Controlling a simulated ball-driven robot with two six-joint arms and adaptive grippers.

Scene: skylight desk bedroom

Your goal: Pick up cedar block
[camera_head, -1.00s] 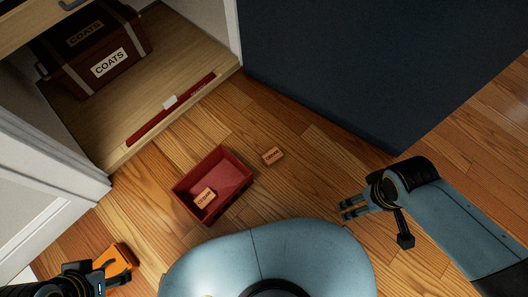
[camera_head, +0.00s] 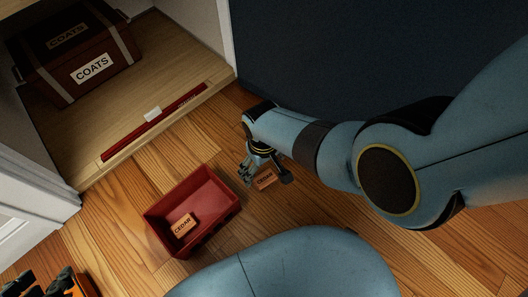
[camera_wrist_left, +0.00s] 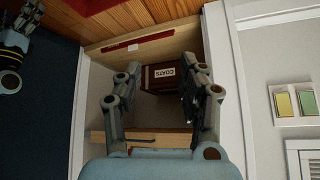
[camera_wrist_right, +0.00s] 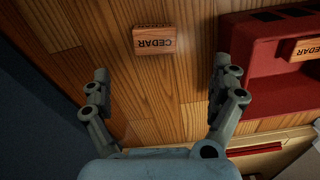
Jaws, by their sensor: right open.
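A small cedar block (camera_head: 265,181) lies flat on the wooden floor, right of a red bin (camera_head: 222,212). It also shows in the right wrist view (camera_wrist_right: 155,40), label inverted. A second cedar block (camera_head: 184,224) lies inside the bin and shows at the right edge of the right wrist view (camera_wrist_right: 303,47). My right gripper (camera_head: 265,177) is open above the loose block, its fingers spread in the right wrist view (camera_wrist_right: 161,70) with nothing between them. My left gripper (camera_head: 68,283) is at the bottom left corner, partly cut off; its fingers are apart and empty in the left wrist view (camera_wrist_left: 161,68).
A wooden shelf (camera_head: 125,115) holds a brown COATS trunk (camera_head: 85,62) and a red bar (camera_head: 160,119) along its front edge. A dark blue panel (camera_head: 330,60) stands behind my right arm. An orange thing (camera_head: 86,289) is partly visible beside my left gripper.

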